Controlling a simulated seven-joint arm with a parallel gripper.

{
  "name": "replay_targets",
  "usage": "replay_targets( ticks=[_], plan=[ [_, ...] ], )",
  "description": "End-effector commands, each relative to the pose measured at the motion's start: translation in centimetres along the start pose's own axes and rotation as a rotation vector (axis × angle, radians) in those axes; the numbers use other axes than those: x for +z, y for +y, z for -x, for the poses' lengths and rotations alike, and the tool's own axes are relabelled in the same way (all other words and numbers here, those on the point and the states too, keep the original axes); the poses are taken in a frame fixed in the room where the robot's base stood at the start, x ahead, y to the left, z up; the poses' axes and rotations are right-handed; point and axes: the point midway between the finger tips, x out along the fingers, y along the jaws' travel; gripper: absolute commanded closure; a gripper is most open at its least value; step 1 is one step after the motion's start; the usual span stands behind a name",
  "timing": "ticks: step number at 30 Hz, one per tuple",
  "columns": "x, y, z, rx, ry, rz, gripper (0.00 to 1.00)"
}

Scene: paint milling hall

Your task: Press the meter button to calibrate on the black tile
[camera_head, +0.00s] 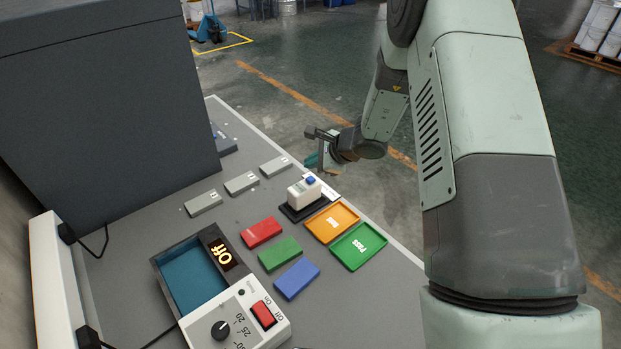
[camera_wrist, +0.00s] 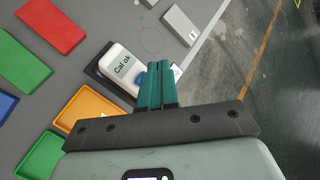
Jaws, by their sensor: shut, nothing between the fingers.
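The white meter (camera_head: 302,194) with a blue button (camera_head: 311,180) on top stands on the black tile (camera_head: 290,213) near the table's right edge. In the wrist view the meter (camera_wrist: 116,60) shows "Cal ok" on its display, and the tile (camera_wrist: 92,71) shows around its left side. My gripper (camera_head: 311,160) is shut and empty, with teal fingers. In the head view its fingertips are just beyond and above the button, apart from it. In the wrist view the fingers (camera_wrist: 159,66) overlap the meter's button end, and only a sliver of blue shows beside them.
An orange tray (camera_head: 332,222) and a green "PASS" tray (camera_head: 358,246) lie beside the tile. Red (camera_head: 262,232), green (camera_head: 280,254) and blue (camera_head: 297,279) plates lie to the left. Grey tags (camera_head: 241,184) line the back.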

Motion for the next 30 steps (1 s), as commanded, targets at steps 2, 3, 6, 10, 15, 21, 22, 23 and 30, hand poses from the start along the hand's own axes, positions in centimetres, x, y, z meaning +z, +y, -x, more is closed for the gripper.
replay_targets(
  ticks=[2,3,6,10,15,21,22,23,30],
  plan=[
    [0.4,-0.5,0.6,-0.001,0.000,0.000,1.00],
    [0.6,-0.7,0.9,-0.001,0.000,0.001,1.00],
    [1.1,-1.1,1.5,-0.001,0.000,0.001,1.00],
    [1.5,-1.4,2.0,0.000,0.001,-0.001,1.00],
    [1.5,-1.5,2.1,0.001,0.001,-0.001,1.00],
    [1.5,-1.5,2.1,0.001,0.000,-0.001,1.00],
    [1.5,-1.5,2.1,0.001,0.000,-0.001,1.00],
    [1.5,-1.5,2.1,0.001,0.000,-0.001,1.00],
    [1.5,-1.5,2.1,0.001,0.000,-0.001,1.00]
  ],
)
